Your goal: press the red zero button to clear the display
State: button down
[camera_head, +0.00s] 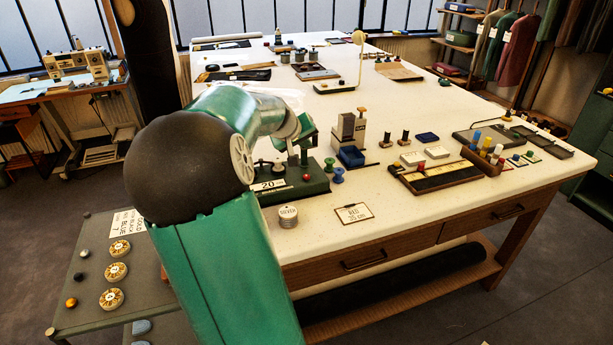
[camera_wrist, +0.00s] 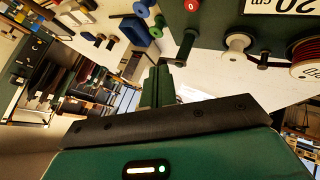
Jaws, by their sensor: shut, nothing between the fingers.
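A dark green measuring device (camera_head: 312,187) stands at the table's near left edge. Its display (camera_head: 268,185) reads "20"; in the wrist view the display (camera_wrist: 283,6) reads "20 cm". The red zero button (camera_head: 306,177) is on the device's front; in the wrist view the red button (camera_wrist: 191,5), marked 0, is at the top edge. My gripper (camera_head: 304,154) is above the device, partly hidden by my own arm. In the wrist view my gripper (camera_wrist: 162,72) is shut and empty, and its fingertips are apart from the button in the picture.
Blue and green spools (camera_head: 338,175) stand just right of the device. A stack of discs (camera_head: 288,217) and a card (camera_head: 354,212) lie in front. A blue bin (camera_head: 351,157) is farther right.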

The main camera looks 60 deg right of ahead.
jog(key=shift+f, duration=4)
jog(key=shift+f, duration=0.4)
jog(key=shift+f, duration=0.45)
jog(key=shift+r, duration=0.9)
jog(key=shift+r, duration=0.1)
notch_tip(320, 180, up, 5)
jog(key=shift+f, duration=0.1)
